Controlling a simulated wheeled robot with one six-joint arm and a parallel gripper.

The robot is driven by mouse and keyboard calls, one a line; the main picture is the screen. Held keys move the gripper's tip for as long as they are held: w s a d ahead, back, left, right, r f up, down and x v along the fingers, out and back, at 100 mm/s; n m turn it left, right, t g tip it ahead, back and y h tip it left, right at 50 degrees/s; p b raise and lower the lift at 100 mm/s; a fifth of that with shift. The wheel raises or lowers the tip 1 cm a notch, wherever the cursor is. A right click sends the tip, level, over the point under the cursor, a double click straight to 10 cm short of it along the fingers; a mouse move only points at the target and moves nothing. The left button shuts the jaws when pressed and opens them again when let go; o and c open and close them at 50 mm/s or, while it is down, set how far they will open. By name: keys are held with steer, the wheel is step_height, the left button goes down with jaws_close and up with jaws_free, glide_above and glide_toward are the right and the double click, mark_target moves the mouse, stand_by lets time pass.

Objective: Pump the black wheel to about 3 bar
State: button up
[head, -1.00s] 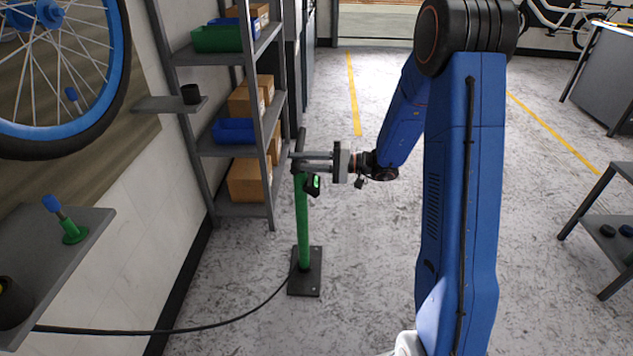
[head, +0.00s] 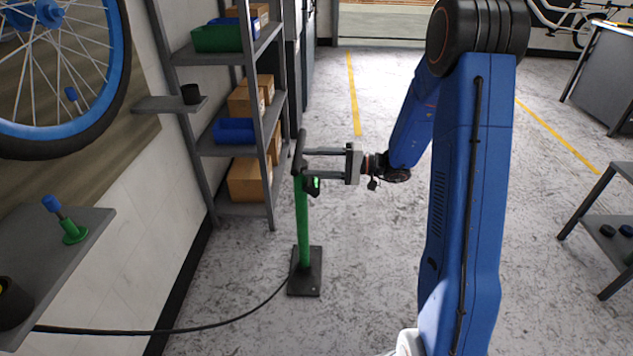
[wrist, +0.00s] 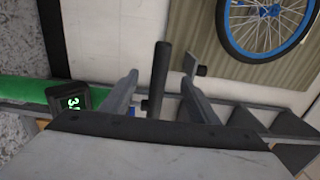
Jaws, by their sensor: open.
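A wheel with a black tyre and blue rim (head: 62,133) is at the upper left of the head view, and also shows in the wrist view (wrist: 232,45). A small blue piece (head: 72,95) sits by its rim; I cannot tell if it is joined to the valve. The green pump (head: 304,225) stands upright on a dark base, with a black handle (head: 300,148) on top. The pump's gauge shows green digits starting with 3 in the wrist view (wrist: 72,102); the rest is unclear. My gripper (head: 308,165) is open, its fingertips beside the handle, holding nothing.
A black hose (head: 190,329) runs from the pump base leftward. A grey rack (head: 245,211) with boxes stands behind the pump.

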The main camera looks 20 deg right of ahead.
steer(key=v, duration=0.5)
steer(key=shift+s+d, duration=0.1)
stand_by(0.6)
steer(key=s+a+r+n+g+h, duration=0.2)
steer(key=s+a+r+g+h, duration=0.15)
steer(key=s, duration=0.55)
steer(key=s+a+r+n+g+h, duration=0.1)
steer(key=s+a+r+g+h, duration=0.2)
steer(key=s, duration=0.7)
steer(key=s+d+r+t+h, duration=0.1)
steer(key=s+d+t+h, duration=0.1)
steer(key=s+d+h, duration=0.3)
steer(key=s+d+r+t+h, duration=0.1)
steer(key=s+d+t+h, duration=0.2)
steer(key=s, duration=0.8)
steer(key=d+h, duration=0.2)
steer(key=shift+d+n+t+h, duration=0.3)
steer(key=shift+t+h, duration=0.05)
